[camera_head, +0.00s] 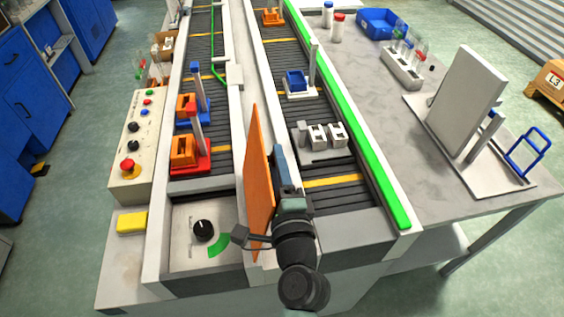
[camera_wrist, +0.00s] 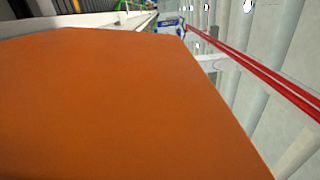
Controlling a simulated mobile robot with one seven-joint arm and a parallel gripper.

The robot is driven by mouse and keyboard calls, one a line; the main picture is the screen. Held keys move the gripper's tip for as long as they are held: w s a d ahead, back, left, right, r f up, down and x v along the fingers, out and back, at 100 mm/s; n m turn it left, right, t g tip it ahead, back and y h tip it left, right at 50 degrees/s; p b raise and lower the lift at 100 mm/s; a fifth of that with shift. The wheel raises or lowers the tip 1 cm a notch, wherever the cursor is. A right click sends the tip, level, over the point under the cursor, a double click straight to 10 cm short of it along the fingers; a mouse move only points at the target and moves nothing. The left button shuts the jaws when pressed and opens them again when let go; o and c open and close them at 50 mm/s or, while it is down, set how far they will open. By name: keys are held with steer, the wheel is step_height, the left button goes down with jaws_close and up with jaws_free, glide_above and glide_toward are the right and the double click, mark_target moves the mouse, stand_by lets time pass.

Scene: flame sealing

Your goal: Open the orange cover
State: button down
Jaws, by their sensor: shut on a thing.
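The orange cover (camera_head: 258,185) is a flat panel that stands upright, seen nearly edge-on, at the near end of the two conveyor lanes. It is to the right of the panel with the black dial. My gripper (camera_head: 252,238) is at its lower part, at the near side, and is shut on it. The arm hides part of the cover's right side. In the wrist view the orange cover (camera_wrist: 120,105) fills most of the picture and its right edge slants down to the right. The fingertips do not show in the wrist view.
The black dial (camera_head: 203,230) is just left of the cover. A control box (camera_head: 138,135) with a red button and a yellow block (camera_head: 132,222) are farther left. Fixtures (camera_head: 322,137) stand on the right lane. A green strip (camera_head: 345,110) runs along its right side.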

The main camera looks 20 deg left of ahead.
mark_target(269, 219)
steer(key=s+a+n, duration=0.1)
steer(key=s+a+r+n, duration=0.1)
steer(key=shift+a+p, duration=0.3)
steer(key=shift+a, duration=0.05)
steer(key=shift+w, duration=0.1)
steer(key=c, duration=0.5)
jaws_free()
steer(key=b+v, duration=0.4)
steer(key=v, duration=0.8)
steer(key=shift+f, duration=0.2)
steer(key=shift+s+d+r, duration=0.2)
steer(key=shift+s+d, duration=0.1)
steer(key=shift+s, duration=0.1)
